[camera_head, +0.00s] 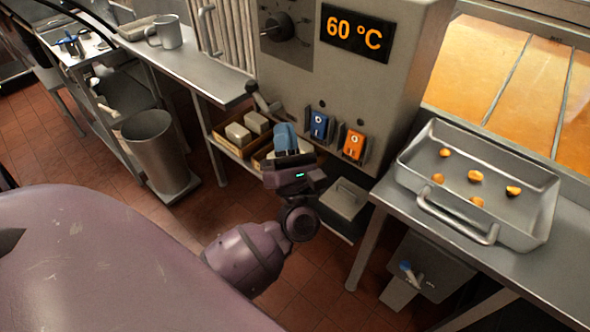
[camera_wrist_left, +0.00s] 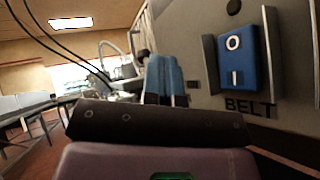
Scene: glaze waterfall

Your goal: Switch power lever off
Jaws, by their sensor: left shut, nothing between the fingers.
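A grey machine front (camera_head: 340,88) shows a blue switch (camera_head: 319,124) and an orange switch (camera_head: 354,145) side by side. A short lever with a rounded grey end (camera_head: 258,95) juts out at the machine's left edge; no label on it can be read. My left gripper (camera_head: 287,137) has blue fingertips, shut and empty, left of the blue switch and below the lever, apart from both. In the left wrist view the shut fingers (camera_wrist_left: 164,78) point up, left of the blue switch (camera_wrist_left: 237,58), marked O and I above the word BELT. My right gripper is out of view.
A display (camera_head: 356,33) reads 60 °C beside a dark dial (camera_head: 288,26). A metal tray (camera_head: 520,222) with several orange pieces stands on the right counter. A bin (camera_head: 156,150) and a steel counter with a mug (camera_head: 166,32) are at the left.

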